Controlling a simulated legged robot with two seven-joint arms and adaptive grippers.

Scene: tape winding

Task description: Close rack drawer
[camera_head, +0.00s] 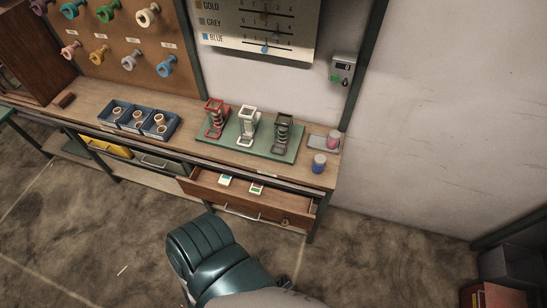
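The wooden rack drawer (212,196) is pulled out from under the right part of the workbench. Its front carries a metal handle (243,214) and a small round brass-coloured fitting (285,222). Two small cards, one with green (225,180) and one with magenta (256,188), lie inside the drawer. A dark teal rounded part of my own body rises from the bottom edge, below and in front of the drawer, apart from it in the picture. I see no fingertips of either gripper.
The workbench (80,106) holds a blue divided tray (130,127) and a green mat (225,143) with red, white and dark stands. Two small jars stand at its right end. Red and dark boxes sit at lower right. The floor (390,250) right of the bench is clear.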

